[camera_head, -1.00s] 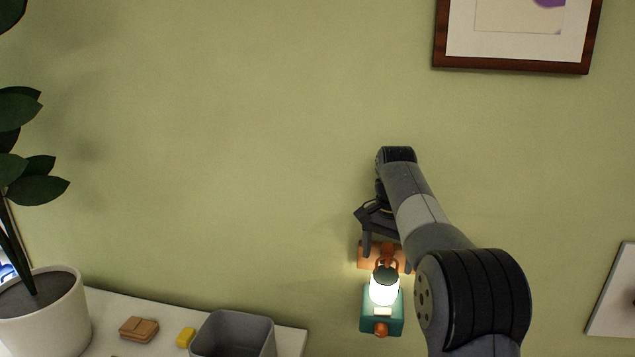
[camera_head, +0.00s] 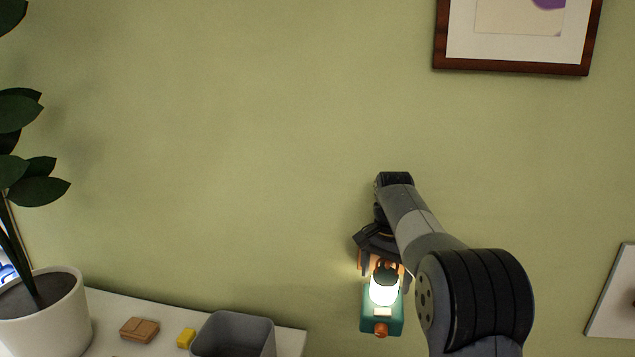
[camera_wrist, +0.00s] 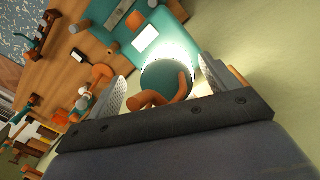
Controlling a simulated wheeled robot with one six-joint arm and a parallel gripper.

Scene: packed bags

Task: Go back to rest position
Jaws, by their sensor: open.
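My gripper (camera_head: 382,264) is in front of the green wall, at the top of a lit lantern (camera_head: 384,290) with a teal base and a glowing white globe. In the wrist view my gripper (camera_wrist: 160,88) is open, with one finger on each side of the lantern's dark cap (camera_wrist: 165,80) and its orange handle. I cannot tell whether the fingers touch it.
At lower left a white surface (camera_head: 290,343) holds a grey bin (camera_head: 234,335), a yellow block (camera_head: 186,338), a brown wallet-like item (camera_head: 139,329) and a potted plant (camera_head: 45,318). A framed picture (camera_head: 512,68) hangs at upper right. The wall left of my arm is clear.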

